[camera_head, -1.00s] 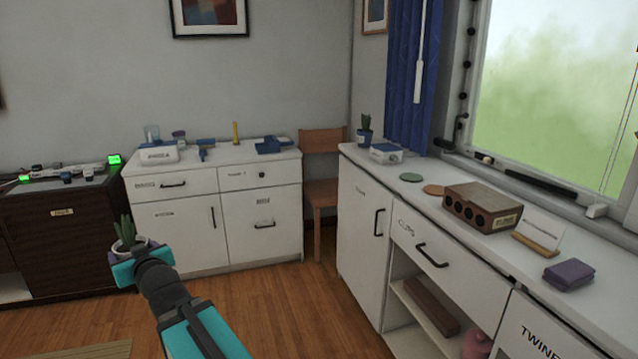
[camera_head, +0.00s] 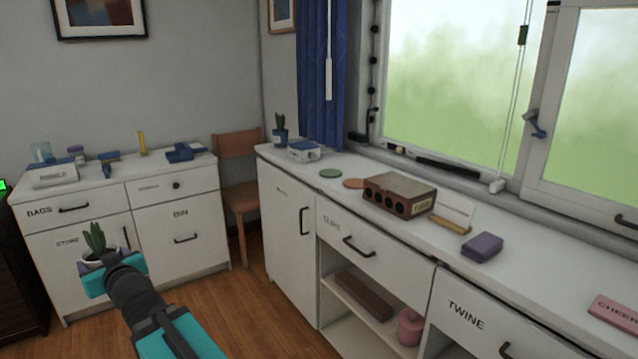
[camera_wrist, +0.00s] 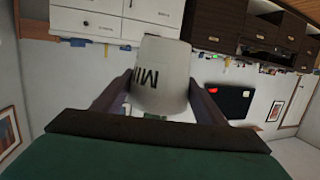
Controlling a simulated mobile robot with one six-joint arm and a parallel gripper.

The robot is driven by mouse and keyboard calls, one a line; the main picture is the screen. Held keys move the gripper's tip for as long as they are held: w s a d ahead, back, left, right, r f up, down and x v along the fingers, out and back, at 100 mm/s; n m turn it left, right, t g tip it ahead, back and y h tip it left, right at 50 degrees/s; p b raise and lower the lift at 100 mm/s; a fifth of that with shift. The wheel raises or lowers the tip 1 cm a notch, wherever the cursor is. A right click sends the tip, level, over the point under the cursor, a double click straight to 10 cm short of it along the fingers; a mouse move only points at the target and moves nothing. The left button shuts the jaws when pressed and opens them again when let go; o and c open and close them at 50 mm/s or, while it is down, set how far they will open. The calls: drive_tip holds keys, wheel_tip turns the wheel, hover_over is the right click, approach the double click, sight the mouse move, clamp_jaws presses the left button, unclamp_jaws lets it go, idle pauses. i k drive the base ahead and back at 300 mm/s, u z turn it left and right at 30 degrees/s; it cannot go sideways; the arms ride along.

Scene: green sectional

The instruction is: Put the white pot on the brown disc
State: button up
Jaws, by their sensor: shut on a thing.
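My gripper (camera_head: 103,268) is shut on the white pot (camera_head: 97,256), which holds a green cactus-like plant, at the lower left of the head view. The pot is in the air, in front of the far white cabinet. In the wrist view the white pot (camera_wrist: 161,76) sits between the two fingers, with dark lettering on its side. The brown disc (camera_head: 353,183) lies flat on the right-hand counter, well to the right of my gripper and farther off. Nothing lies on it.
A green disc (camera_head: 331,173) lies left of the brown disc. A brown box with round holes (camera_head: 399,195) stands close on its right. A blue pot with a cactus (camera_head: 280,130) and a white-blue box (camera_head: 304,151) stand behind. A purple block (camera_head: 482,247) lies nearer.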

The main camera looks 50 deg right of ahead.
sight(356, 182)
drive_tip(key=z, duration=0.05)
drive_tip(key=i, duration=1)
drive_tip(key=u, duration=0.05)
